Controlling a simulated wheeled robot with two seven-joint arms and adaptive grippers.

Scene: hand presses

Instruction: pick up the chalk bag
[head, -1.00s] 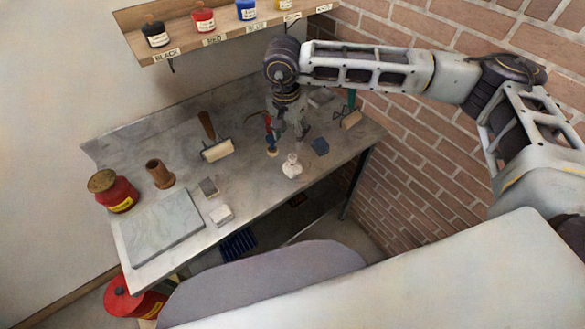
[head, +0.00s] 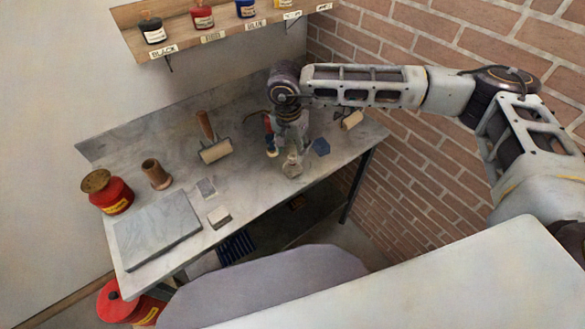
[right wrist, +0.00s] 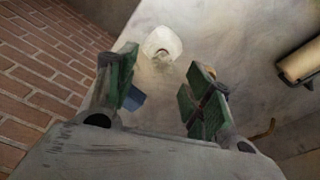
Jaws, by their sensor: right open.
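The chalk bag (head: 292,166) is a small whitish pouch standing on the table near its front edge. In the right wrist view the chalk bag (right wrist: 162,44) lies beyond the fingertips, between their lines and apart from both. My right gripper (head: 291,138) hangs above and just behind the bag in the head view, and partly overlaps its top. In the right wrist view the right gripper (right wrist: 160,88) is open, with nothing between its green-padded fingers. My left gripper is not in view.
A blue block (head: 321,146) sits close to the right of the bag. A small brush-like tool (head: 271,146) stands close to the left. A brick wall (head: 430,165) bounds the right side.

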